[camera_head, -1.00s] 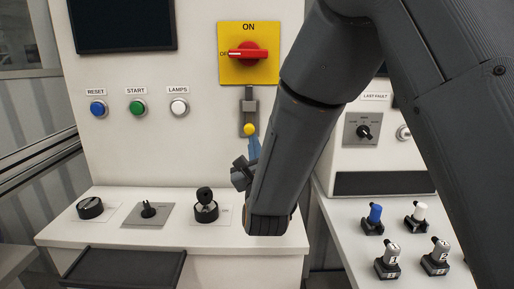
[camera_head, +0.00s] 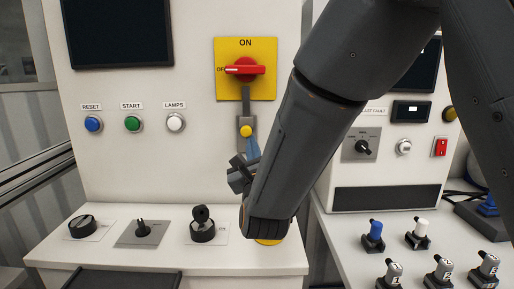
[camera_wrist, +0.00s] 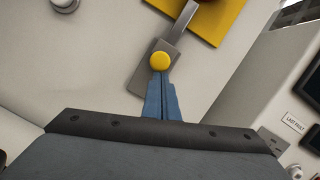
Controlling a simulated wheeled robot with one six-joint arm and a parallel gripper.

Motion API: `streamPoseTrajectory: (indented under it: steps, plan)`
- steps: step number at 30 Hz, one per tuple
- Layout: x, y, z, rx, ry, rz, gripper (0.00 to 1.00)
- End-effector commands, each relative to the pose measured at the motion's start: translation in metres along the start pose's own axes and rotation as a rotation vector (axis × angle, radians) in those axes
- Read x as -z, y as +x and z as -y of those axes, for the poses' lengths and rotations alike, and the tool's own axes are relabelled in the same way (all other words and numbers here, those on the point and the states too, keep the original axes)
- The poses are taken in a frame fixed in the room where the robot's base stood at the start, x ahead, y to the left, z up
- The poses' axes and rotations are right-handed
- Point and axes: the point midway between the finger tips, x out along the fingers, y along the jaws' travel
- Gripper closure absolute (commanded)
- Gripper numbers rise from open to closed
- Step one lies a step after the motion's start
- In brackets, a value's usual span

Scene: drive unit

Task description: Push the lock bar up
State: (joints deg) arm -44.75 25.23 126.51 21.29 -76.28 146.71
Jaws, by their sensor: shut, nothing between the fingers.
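The lock bar (camera_head: 246,107) is a grey upright strip in a grey guide plate. Its upper end overlaps the lower part of the yellow switch plate (camera_head: 226,90). Its yellow knob (camera_head: 246,131) sits around the middle of the guide; it also shows in the wrist view (camera_wrist: 161,61). My gripper (camera_head: 251,140) is shut and empty, its blue fingers together just under the knob. In the wrist view the fingertips (camera_wrist: 162,75) meet the knob's lower edge and appear to touch it. The red switch handle (camera_head: 245,69) lies horizontal, pointing to the left.
Blue, green and white buttons (camera_head: 132,123) line the panel to the left. A shelf (camera_head: 100,252) below carries black knobs and a joystick (camera_head: 202,222). My arm covers the panel's right side. A second console (camera_head: 385,199) with several small levers stands to the right.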

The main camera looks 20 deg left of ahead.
Motion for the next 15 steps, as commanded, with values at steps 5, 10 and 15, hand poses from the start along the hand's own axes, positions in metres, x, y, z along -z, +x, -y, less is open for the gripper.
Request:
streamPoseTrajectory:
  steps: [5,10,15]
  plan:
    - [-0.001,0.0,-0.001,-0.002,0.002,0.012,1.0]
    - [0.016,-0.003,0.001,0.002,0.0,0.007,1.0]
    - [0.037,-0.008,0.003,0.006,-0.001,0.0,1.0]
